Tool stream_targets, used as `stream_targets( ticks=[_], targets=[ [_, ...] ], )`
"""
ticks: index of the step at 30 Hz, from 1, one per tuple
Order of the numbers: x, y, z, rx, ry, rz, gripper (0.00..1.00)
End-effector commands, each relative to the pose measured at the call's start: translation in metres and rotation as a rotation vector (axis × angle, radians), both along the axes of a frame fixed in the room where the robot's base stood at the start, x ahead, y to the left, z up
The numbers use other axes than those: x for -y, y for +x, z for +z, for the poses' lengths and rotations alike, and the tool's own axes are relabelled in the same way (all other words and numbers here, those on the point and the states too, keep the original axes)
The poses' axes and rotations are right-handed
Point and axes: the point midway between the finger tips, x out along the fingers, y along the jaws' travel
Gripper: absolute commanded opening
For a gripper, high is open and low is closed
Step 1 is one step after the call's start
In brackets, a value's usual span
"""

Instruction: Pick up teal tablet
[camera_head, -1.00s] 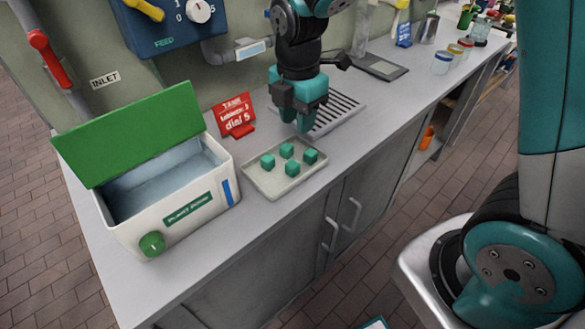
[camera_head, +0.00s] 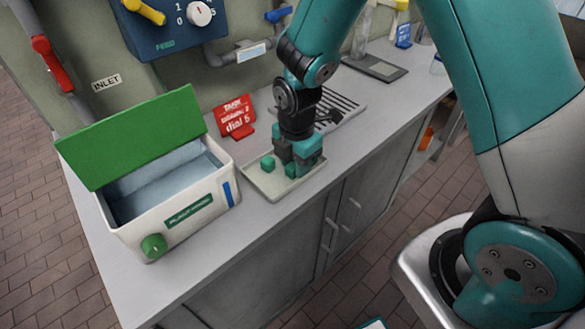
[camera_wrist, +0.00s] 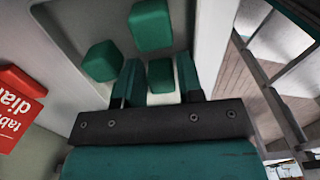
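Teal tablets, small cube-like blocks, lie in a shallow pale tray (camera_head: 274,191) on the counter. One teal tablet (camera_head: 267,162) shows left of my gripper in the head view; the others there are hidden by my gripper. My gripper (camera_head: 297,172) points down low over the tray. In the wrist view, my gripper (camera_wrist: 159,80) is open, with one teal tablet (camera_wrist: 161,76) between its two fingers and gaps on both sides. Another tablet (camera_wrist: 101,62) sits left of the fingers, and one more (camera_wrist: 152,25) is beyond them.
A white box (camera_head: 185,215) with a raised green lid (camera_head: 135,140) and a green knob stands left of the tray. A red sign (camera_head: 235,115) stands behind the tray. A slotted drain plate (camera_head: 340,108) lies behind right. The counter's front edge is close to the tray.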

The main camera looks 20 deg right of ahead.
Motion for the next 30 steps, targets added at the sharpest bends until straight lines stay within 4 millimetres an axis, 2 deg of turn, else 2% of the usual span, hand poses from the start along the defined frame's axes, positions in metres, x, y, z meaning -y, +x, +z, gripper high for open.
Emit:
stream_targets(
  ticks=[2, 6, 14, 20, 25, 30],
  targets=[
    [0.000, 0.000, 0.000, 0.000, 0.000, 0.000, 0.34],
    [0.000, 0.000, 0.000, 0.000, 0.000, 0.000, 0.05],
    [0.000, 0.000, 0.001, 0.001, 0.000, 0.000, 0.05],
    [0.000, 0.001, 0.012, 0.004, 0.001, 0.000, 0.05],
    [0.000, 0.001, 0.043, 0.007, 0.002, 0.000, 0.05],
    [0.000, 0.002, 0.094, 0.011, 0.003, 0.000, 0.05]
  ],
)
